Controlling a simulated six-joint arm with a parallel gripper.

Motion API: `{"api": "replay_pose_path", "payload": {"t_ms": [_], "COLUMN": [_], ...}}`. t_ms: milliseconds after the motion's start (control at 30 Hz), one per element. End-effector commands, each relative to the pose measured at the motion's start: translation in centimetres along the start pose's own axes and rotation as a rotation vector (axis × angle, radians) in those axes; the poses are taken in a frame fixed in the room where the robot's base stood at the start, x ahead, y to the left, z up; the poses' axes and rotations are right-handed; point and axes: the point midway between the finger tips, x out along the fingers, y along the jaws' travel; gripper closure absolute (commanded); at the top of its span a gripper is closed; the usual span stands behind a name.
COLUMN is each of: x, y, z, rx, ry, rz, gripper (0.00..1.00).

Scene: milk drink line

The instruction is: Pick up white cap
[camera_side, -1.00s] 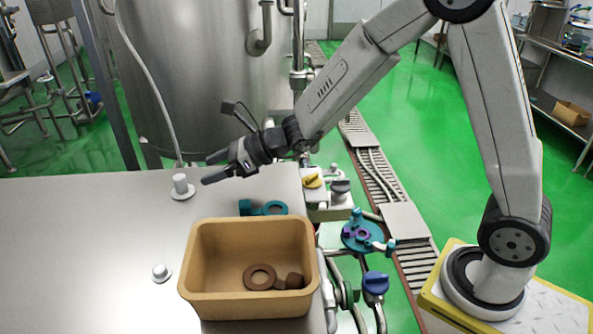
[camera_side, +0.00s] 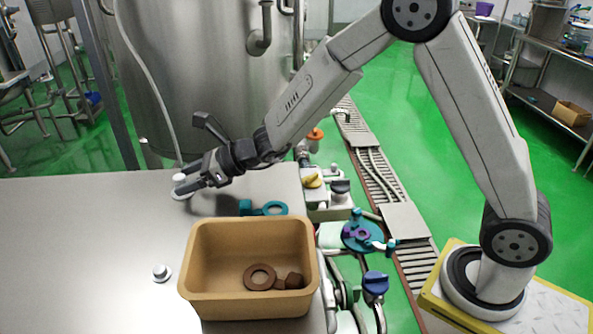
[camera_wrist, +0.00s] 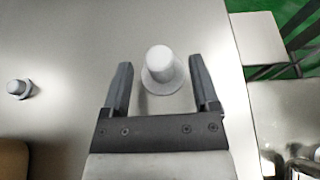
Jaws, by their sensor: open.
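A white cap (camera_side: 180,193) with a round flange and a raised knob stands on the steel table at the far side, partly hidden by my gripper. In the wrist view the white cap (camera_wrist: 160,62) lies between the tips of my open gripper (camera_wrist: 162,90), with a gap to each finger. My gripper (camera_side: 193,182) is low over the table beside the cap. Whether a finger touches it cannot be told from the side view. A second, smaller white cap (camera_side: 161,272) sits nearer the front, left of the tan bin; the wrist view shows it at the left (camera_wrist: 20,88).
A tan bin (camera_side: 213,290) holding a brown ring (camera_side: 260,277) and a brown piece stands at the table's front right. Teal parts (camera_side: 272,208) lie behind it. Pipes and valves run along the table's right edge. The table's left side is clear.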

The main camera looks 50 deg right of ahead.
Motion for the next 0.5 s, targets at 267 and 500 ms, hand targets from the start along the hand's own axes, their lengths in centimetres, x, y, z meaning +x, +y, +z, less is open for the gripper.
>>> {"api": "replay_pose_path", "payload": {"t_ms": [267,500], "x": [0.15,0.13], "y": [-0.01,-0.01], "z": [0.0,0.0], "rx": [0.0,0.0], "ry": [0.0,0.0], "rz": [0.0,0.0], "gripper": [0.22,0.22]}}
